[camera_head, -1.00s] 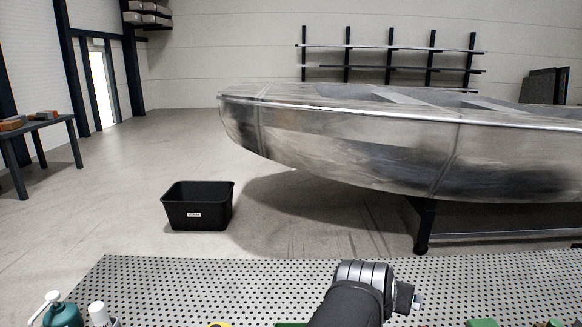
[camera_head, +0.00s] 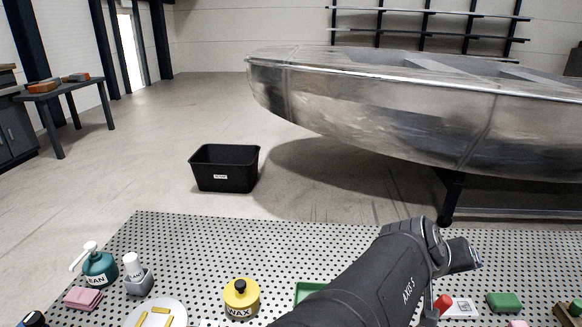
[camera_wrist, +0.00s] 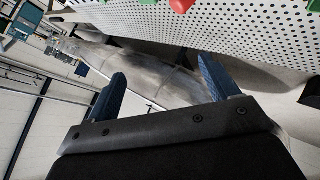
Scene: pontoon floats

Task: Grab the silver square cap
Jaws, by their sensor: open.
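I cannot make out a silver square cap in either view. My gripper shows in the wrist view (camera_wrist: 162,84), with its two blue fingers spread wide apart and nothing between them. In the head view my arm crosses the lower right of the perforated bench (camera_head: 330,240), and its dark end reaches over the bench's right half. The fingers themselves cannot be made out there, and the arm hides part of the bench.
On the bench stand a teal pump bottle (camera_head: 100,268), a grey-white bottle (camera_head: 137,278), a pink sponge (camera_head: 83,298), a white plate (camera_head: 176,317), a yellow wax tin (camera_head: 241,300), a green tray (camera_head: 309,288) and a green block (camera_head: 504,302). Beyond are a black bin (camera_head: 224,170) and a metal boat (camera_head: 370,105).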

